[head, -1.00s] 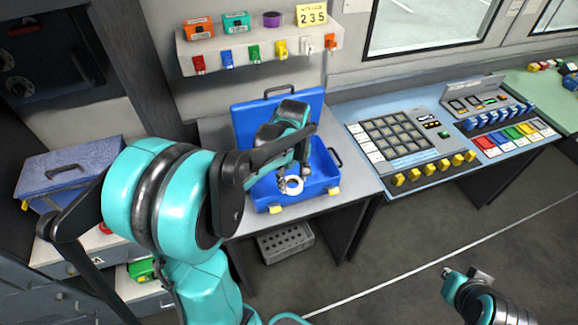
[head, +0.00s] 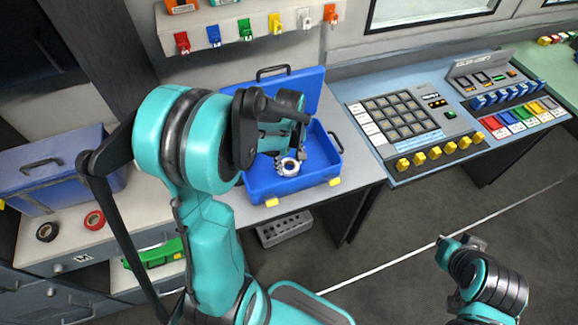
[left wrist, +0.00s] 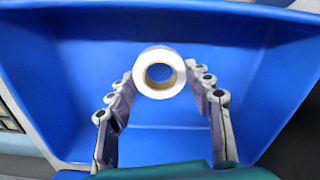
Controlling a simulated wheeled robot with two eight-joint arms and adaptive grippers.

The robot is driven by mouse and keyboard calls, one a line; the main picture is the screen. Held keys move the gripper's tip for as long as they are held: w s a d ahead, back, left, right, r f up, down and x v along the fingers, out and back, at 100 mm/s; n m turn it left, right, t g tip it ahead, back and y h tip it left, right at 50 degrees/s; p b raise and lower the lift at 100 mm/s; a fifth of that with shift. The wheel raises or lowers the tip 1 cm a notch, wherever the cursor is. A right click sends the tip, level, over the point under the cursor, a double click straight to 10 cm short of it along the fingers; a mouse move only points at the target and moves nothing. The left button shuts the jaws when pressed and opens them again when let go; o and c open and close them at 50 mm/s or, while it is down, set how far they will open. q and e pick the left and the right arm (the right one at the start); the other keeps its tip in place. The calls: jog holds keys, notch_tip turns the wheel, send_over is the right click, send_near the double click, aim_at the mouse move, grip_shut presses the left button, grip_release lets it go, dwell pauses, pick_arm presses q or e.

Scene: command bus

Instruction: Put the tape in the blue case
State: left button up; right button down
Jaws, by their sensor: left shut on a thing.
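The white tape roll (head: 287,166) has a brown core and is inside the outline of the open blue case (head: 262,190) in the head view. My left gripper (head: 289,160) is shut on the tape, which also shows between its fingertips in the left wrist view (left wrist: 159,74). The blue case interior (left wrist: 250,50) surrounds the tape and fingers in that view. I cannot tell whether the tape touches the case floor. My right gripper (head: 462,241) is at the lower right over the floor, far from the case; its fingers are too unclear to judge.
A control panel (head: 400,117) with keys and yellow knobs is right of the case. A shelf (head: 235,38) with coloured padlocks is above. A black roll (head: 47,232) and a red roll (head: 94,220) lie on the left counter beside a blue-grey box (head: 52,170).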

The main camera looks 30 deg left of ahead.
pick_arm(q)
jog(key=shift+f, duration=0.9)
jog(key=shift+f, duration=0.1)
jog(key=o, duration=0.6)
jog(key=shift+f+b, duration=0.1)
jog(key=shift+b, duration=0.25)
jog(key=o, duration=0.4)
